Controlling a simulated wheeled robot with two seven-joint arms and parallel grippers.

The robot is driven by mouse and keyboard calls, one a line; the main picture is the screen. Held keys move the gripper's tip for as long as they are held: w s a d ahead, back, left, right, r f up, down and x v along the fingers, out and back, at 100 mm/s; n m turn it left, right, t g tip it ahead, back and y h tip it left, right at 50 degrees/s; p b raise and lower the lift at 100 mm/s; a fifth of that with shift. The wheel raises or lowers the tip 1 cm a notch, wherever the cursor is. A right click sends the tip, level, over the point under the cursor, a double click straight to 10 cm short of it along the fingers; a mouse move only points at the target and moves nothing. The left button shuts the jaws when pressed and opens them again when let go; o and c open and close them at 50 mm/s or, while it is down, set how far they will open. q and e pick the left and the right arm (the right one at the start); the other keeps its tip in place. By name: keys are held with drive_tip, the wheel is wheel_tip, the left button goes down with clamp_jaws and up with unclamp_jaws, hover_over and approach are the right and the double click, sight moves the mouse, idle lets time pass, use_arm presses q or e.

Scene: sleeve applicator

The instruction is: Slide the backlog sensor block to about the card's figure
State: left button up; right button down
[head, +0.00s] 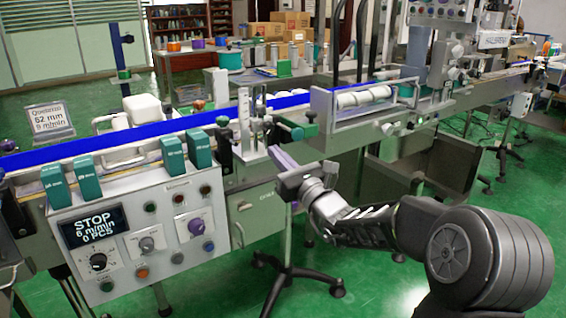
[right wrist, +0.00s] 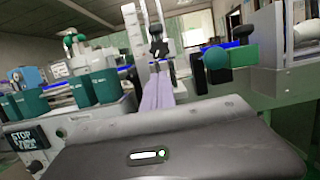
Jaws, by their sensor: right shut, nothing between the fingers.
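A small green block (head: 290,129) with a dark knob sits on the near side of the conveyor, right of the clear vertical unit. It looks like the sensor block, but I cannot be sure. In the right wrist view the green block (right wrist: 216,58) is right of the fingers. My right gripper (head: 277,153) is shut and empty, its lilac fingers pointing at the conveyor's near side below and left of the block, apparently apart from it. The fingers also show in the right wrist view (right wrist: 158,88). The card (head: 50,120) at the far left reads 52 mm and 9 m/min. My left gripper is out of view.
The control panel (head: 135,238) reads STOP, 6 m/min, 0 PCS. Several teal blocks (head: 88,178) stand along the conveyor's near edge. White rolls (head: 362,97) lie in a clear guard on the right. A blue belt (head: 60,153) runs along the conveyor.

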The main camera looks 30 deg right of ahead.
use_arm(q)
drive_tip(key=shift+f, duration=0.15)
use_arm(e)
drive_tip(key=x, duration=0.5)
drive_tip(key=shift+w+r, duration=0.1)
drive_tip(key=shift+w, duration=0.15)
